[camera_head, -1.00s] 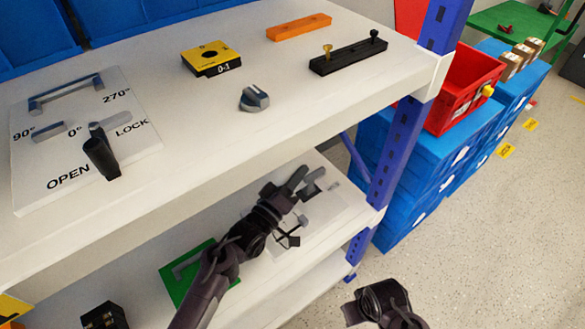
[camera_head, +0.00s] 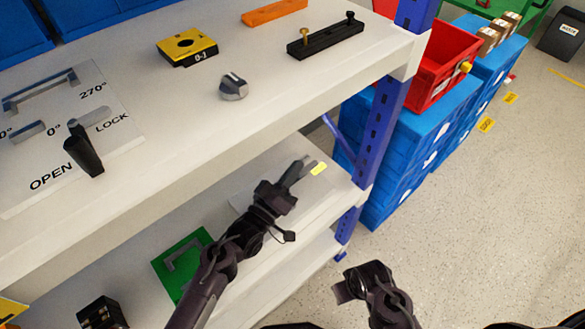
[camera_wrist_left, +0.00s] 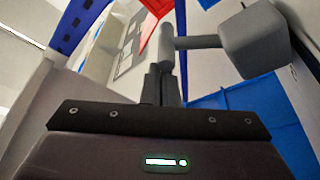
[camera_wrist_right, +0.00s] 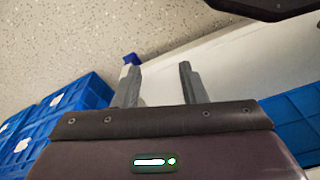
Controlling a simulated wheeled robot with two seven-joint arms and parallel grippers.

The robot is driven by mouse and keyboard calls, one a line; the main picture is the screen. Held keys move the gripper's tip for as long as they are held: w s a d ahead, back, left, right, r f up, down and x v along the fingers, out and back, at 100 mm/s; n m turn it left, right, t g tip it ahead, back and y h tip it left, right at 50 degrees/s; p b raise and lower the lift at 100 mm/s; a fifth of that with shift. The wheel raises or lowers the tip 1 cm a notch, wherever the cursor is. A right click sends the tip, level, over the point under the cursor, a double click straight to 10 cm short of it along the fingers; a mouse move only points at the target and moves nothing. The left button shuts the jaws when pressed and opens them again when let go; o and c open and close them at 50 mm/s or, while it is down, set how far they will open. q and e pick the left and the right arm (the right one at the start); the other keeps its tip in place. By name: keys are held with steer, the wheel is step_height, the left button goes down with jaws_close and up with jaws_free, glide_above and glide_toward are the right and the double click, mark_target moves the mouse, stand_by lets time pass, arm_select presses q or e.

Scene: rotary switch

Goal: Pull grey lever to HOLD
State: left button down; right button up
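A grey lever shows close up in the left wrist view, as a rounded rod with a crossbar and a grey block end (camera_wrist_left: 255,42). My left gripper (camera_head: 305,165) is over the middle shelf; its fingers (camera_wrist_left: 161,72) are close together, their tips right by the rod's near end. I cannot tell whether the lever is between them. A pale panel (camera_head: 240,200) lies partly hidden under my left arm, and a small yellow patch (camera_head: 319,169) shows beside the fingertips. No HOLD lettering is legible. My right gripper (camera_wrist_right: 159,75) is open and empty, off the shelf's front right.
The top shelf (camera_head: 180,120) holds an OPEN/LOCK panel with a black handle (camera_head: 83,152), a grey knob (camera_head: 233,87) and a yellow block (camera_head: 187,45). A blue post (camera_head: 385,130) stands right of the left gripper. Floor (camera_head: 480,230) is clear at right.

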arm_select(q)
steer(key=shift+s+d+f, duration=0.15)
arm_select(e)
steer(key=shift+s, duration=0.1)
